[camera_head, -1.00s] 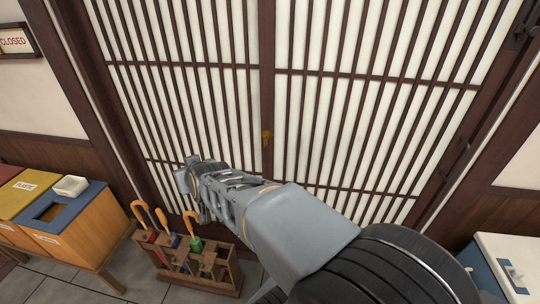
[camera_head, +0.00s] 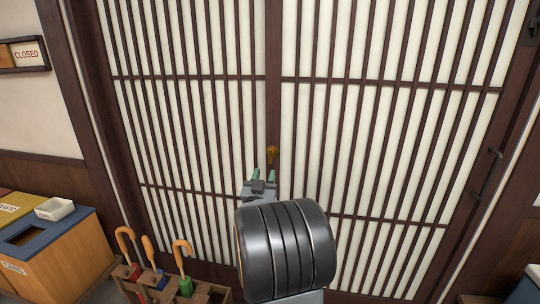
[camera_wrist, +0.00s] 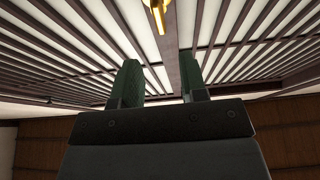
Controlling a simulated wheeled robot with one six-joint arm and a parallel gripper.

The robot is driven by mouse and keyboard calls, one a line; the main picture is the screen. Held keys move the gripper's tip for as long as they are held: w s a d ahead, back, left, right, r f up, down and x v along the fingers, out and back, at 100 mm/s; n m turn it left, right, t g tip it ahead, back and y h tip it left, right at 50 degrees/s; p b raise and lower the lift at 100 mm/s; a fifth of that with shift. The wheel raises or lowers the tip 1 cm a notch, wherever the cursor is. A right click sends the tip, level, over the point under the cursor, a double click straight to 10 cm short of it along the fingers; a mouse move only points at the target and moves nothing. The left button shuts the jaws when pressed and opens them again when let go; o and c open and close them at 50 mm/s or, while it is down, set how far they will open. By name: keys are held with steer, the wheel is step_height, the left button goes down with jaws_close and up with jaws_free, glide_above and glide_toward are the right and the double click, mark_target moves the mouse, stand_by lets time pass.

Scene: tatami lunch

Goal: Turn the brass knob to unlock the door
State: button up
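The brass knob (camera_head: 271,154) sits on the dark middle stile of the slatted door (camera_head: 273,50). In the wrist view the knob (camera_wrist: 157,11) shows at the top edge, partly cut off, with a bar hanging down from it. My gripper (camera_head: 264,174) is just below the knob in the head view, its green fingertips pointing up toward it. In the wrist view my gripper (camera_wrist: 160,85) has its two green fingers apart with nothing between them. The knob lies beyond the fingertips and looks apart from them. My wrist hides part of the lower door.
An umbrella stand (camera_head: 205,293) with several umbrellas stands at the lower left. Sorting bins (camera_head: 70,255) with a white tray (camera_head: 54,208) on top are further left. A closed sign (camera_head: 25,54) hangs on the left wall. A dark handle (camera_head: 487,172) is on the right.

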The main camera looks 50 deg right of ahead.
mark_target(270, 155)
steer(key=p+x, duration=0.1)
steer(key=x, duration=0.9)
steer(key=shift+w+d, duration=0.1)
steer(key=shift+d, duration=0.05)
steer(key=shift+c, duration=0.2)
jaws_close()
